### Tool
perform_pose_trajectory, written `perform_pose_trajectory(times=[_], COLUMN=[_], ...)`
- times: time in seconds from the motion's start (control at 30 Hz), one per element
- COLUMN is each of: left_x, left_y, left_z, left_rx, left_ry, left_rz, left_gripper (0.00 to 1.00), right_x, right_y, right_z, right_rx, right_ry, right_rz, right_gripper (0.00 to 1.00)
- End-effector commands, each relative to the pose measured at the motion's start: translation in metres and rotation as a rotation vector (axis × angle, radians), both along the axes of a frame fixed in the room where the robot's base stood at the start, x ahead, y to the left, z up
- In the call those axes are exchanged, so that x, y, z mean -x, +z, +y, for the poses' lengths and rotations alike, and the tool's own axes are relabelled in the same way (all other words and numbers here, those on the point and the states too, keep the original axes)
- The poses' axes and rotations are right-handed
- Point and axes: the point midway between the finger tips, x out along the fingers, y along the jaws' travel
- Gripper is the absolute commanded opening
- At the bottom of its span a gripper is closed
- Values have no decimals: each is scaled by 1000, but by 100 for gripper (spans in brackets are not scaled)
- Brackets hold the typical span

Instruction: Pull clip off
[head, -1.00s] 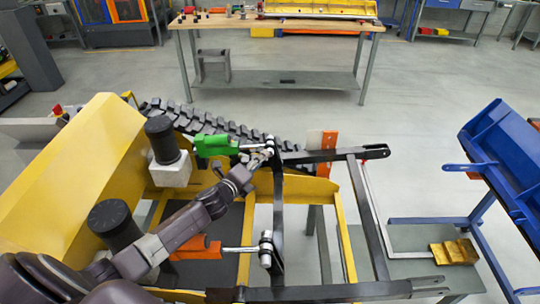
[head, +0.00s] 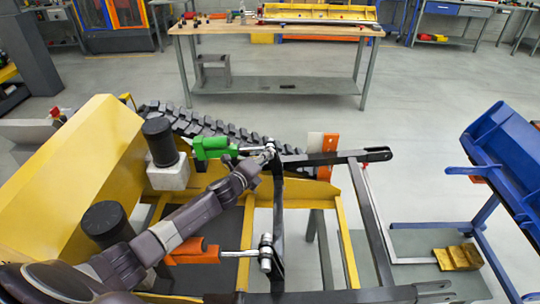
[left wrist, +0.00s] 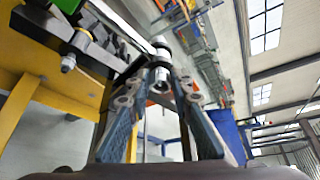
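A green cylinder (head: 212,147) lies across the yellow carrier frame (head: 340,235), its silver rod running right to a pin joint (head: 270,150) on a black upright link (head: 279,205). My left gripper (head: 264,157) is at this joint, just below the rod end. In the left wrist view the two fingers of my left gripper (left wrist: 159,90) stand apart, with the silver pin end (left wrist: 160,72) between and beyond their tips. I cannot tell whether they touch it. I cannot make out the clip clearly at this size. My right gripper is not in view.
An orange cylinder (head: 195,252) with a silver rod lies below, ending at a second joint. A black track (head: 215,127) runs behind. A blue bucket (head: 515,165) stands at the right. A workbench (head: 270,27) stands at the back, with free floor before it.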

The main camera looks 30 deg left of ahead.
Motion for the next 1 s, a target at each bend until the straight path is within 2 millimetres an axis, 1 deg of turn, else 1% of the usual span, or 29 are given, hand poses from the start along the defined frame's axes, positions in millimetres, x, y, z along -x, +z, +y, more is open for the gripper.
perform_pose_trajectory(times=[0.03, 0.1, 0.13, 0.37, 1.0], left_x=[0, 0, 0, 2, 23], left_y=[0, 0, 0, 0, 0], left_z=[0, 0, 0, -1, -11], left_rx=[0, 0, 0, 0, 1], left_ry=[0, 0, 0, -1, -1], left_rz=[0, 0, 0, 0, 0], left_gripper=[10, 2, 0, 0, 0], right_x=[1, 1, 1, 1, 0], right_y=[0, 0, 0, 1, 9], right_z=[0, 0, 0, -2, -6], right_rx=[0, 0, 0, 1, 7], right_ry=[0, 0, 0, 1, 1], right_rz=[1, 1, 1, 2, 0], right_gripper=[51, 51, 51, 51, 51])
